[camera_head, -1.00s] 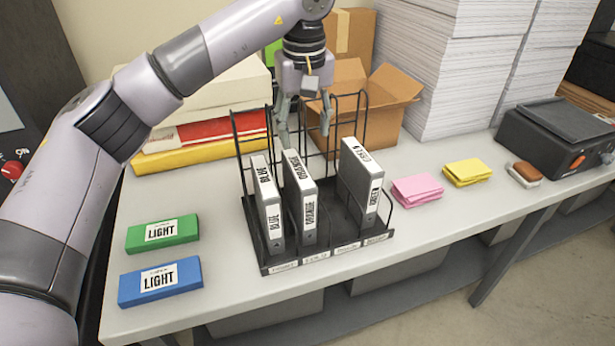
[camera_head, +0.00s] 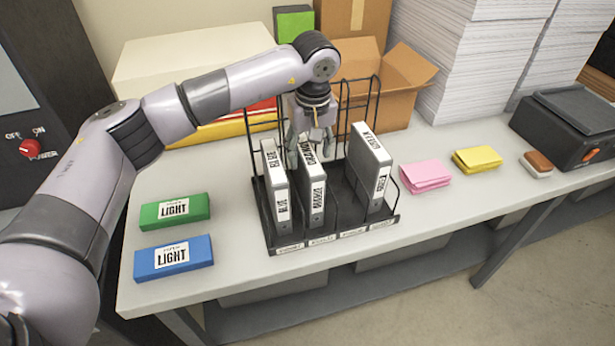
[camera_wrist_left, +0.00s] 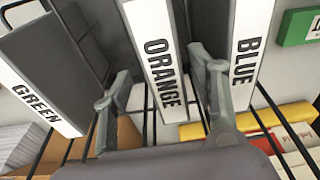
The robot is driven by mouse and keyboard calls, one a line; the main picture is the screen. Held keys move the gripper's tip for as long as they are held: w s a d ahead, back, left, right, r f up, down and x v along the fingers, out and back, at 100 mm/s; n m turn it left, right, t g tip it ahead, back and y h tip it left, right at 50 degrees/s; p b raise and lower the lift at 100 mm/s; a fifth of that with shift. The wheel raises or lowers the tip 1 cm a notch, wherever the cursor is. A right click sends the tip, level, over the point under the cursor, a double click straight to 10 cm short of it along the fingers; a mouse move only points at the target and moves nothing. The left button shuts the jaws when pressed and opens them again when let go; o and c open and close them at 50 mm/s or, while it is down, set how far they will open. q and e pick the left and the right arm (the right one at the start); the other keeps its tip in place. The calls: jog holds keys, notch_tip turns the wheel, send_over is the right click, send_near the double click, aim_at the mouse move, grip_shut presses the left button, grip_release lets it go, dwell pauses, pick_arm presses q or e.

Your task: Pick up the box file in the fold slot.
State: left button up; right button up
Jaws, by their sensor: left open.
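A black wire rack (camera_head: 345,222) on the table holds three upright grey box files. The blue-labelled file (camera_head: 275,185) stands in the leftmost slot, the orange-labelled file (camera_head: 311,190) in the second, and the green-labelled file (camera_head: 369,170) in the rightmost. The slot labels on the front edge are too small to read surely. My left gripper (camera_head: 311,150) is open and low behind the orange file's top. In the left wrist view, its fingers lie on either side of the orange file (camera_wrist_left: 158,50), one between it and the blue file (camera_wrist_left: 243,45). My right gripper is not in view.
Green (camera_head: 175,211) and blue (camera_head: 174,258) LIGHT boxes lie left of the rack. An open cardboard box (camera_head: 390,100) and tall paper stacks (camera_head: 485,60) stand behind.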

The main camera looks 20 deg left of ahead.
pick_arm(q)
jog(key=f+p, duration=0.1)
jog(key=f, duration=0.1)
jog(key=f+p, duration=0.1)
jog(key=shift+a+f, duration=0.35)
jog(key=shift+f, duration=0.55)
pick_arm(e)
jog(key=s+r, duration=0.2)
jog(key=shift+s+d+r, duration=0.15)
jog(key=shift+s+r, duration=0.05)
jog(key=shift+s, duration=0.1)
pick_arm(q)
jog(key=shift+c, duration=0.5)
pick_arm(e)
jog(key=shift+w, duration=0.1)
pick_arm(q)
jog(key=c, duration=0.4)
grip_shut()
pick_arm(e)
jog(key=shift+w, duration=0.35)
